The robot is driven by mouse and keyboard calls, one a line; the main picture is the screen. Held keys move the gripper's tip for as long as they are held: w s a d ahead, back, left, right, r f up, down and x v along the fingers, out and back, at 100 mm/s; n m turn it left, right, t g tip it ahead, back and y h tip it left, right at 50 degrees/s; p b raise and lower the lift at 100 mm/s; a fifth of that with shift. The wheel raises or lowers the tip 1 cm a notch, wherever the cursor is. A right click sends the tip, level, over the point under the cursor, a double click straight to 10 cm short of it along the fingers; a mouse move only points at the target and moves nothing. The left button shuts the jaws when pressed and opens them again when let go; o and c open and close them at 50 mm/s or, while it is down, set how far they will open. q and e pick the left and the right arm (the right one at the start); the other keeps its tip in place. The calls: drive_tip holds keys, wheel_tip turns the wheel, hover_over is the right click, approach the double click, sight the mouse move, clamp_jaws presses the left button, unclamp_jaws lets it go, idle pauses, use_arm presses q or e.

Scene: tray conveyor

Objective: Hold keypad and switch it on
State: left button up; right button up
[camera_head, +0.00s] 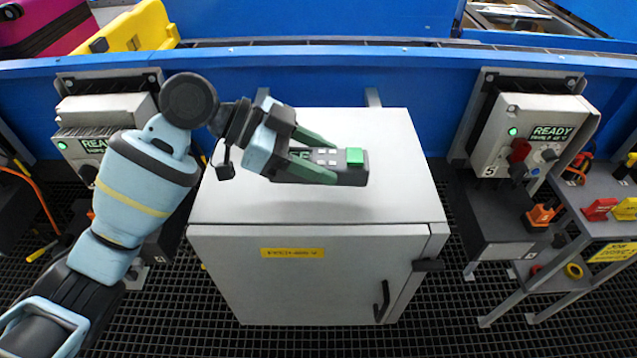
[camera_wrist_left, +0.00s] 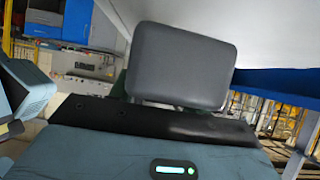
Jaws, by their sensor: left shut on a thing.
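The keypad (camera_head: 349,175) is a dark grey box with a large green button, several small light buttons and a small display with green characters, partly covered by a finger. My left gripper (camera_head: 322,159) comes in from the left and is shut on the keypad, with green fingers on its far and near sides. The keypad is over the white cabinet top, with its button face up. My right gripper is not in view.
The white cabinet (camera_head: 310,275) stands below the keypad, its top otherwise clear. A READY panel (camera_head: 535,130) is on the right and another (camera_head: 100,140) on the left, partly behind my arm. A blue conveyor wall (camera_head: 300,85) runs behind. A grey cart (camera_head: 600,230) stands right.

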sight(317, 152)
use_arm(q)
drive_tip(key=w, duration=0.5)
drive_tip(key=shift+a+f, duration=0.1)
drive_tip(key=shift+f, duration=0.2)
drive_tip(key=shift+s, duration=0.1)
drive_tip(key=shift+f, duration=0.15)
drive_tip(key=shift+f, duration=1)
drive_tip(key=shift+f, duration=0.15)
drive_tip(key=shift+f, duration=0.25)
drive_tip(key=o, duration=1)
drive_tip(key=shift+c, duration=0.2)
